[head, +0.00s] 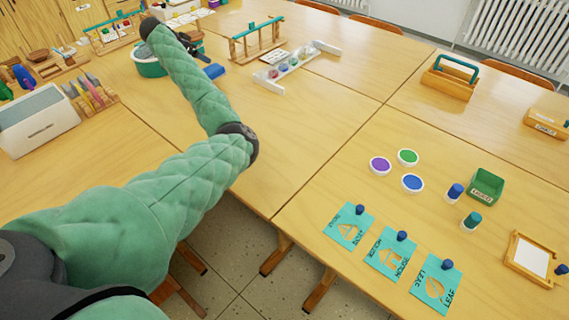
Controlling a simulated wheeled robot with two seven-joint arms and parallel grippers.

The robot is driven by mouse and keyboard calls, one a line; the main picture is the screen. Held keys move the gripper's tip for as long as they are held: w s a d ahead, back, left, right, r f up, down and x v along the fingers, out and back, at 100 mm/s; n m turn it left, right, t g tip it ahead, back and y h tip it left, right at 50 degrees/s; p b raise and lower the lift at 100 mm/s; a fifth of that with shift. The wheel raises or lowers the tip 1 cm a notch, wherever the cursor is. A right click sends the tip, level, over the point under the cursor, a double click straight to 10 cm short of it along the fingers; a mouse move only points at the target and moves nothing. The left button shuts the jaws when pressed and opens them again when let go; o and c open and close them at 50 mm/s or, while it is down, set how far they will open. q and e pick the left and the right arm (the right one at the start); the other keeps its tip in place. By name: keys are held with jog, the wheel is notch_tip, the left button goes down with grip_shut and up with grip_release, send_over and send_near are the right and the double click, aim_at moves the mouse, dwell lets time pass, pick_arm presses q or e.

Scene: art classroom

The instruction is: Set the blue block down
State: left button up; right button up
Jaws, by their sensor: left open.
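A blue block (213,71) is at the far left part of the tables, just right of my left forearm. It appears to rest on the wooden table top. My left gripper (192,42) is open, at the far end of the green padded arm, slightly beyond the block in the picture. It looks apart from the block, and the arm hides part of the gripper. My right gripper is out of view.
A green tub (149,64) stands left of my forearm. A white rack with coloured balls (288,66) and a wooden frame (257,42) stand to the right. Stencil cards (392,254) and paint pots (380,165) lie front right. The middle table is clear.

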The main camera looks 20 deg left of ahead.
aim_at(211, 69)
pick_arm(q)
jog(key=f+b, duration=0.2)
jog(key=shift+w+d+f, duration=0.1)
jog(key=shift+w+f, duration=0.2)
jog(key=shift+f, duration=0.1)
jog(key=shift+w+d+f+b, duration=0.1)
jog(key=shift+w+f+b, duration=0.1)
jog(key=shift+f+b, duration=0.35)
jog(key=shift+x, duration=0.8)
jog(key=shift+a+x, duration=0.15)
jog(key=shift+x, duration=1.3)
jog(key=shift+a+x, duration=0.2)
jog(key=shift+x, duration=1.3)
jog(key=shift+w, duration=0.1)
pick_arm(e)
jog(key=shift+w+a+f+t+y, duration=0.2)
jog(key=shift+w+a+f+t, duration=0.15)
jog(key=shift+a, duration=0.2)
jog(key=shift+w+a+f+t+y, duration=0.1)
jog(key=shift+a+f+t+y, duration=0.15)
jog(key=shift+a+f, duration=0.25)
pick_arm(q)
jog(key=shift+c, duration=0.2)
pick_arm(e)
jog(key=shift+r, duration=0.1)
pick_arm(q)
jog(key=c, duration=1.2)
jog(key=shift+o, duration=0.2)
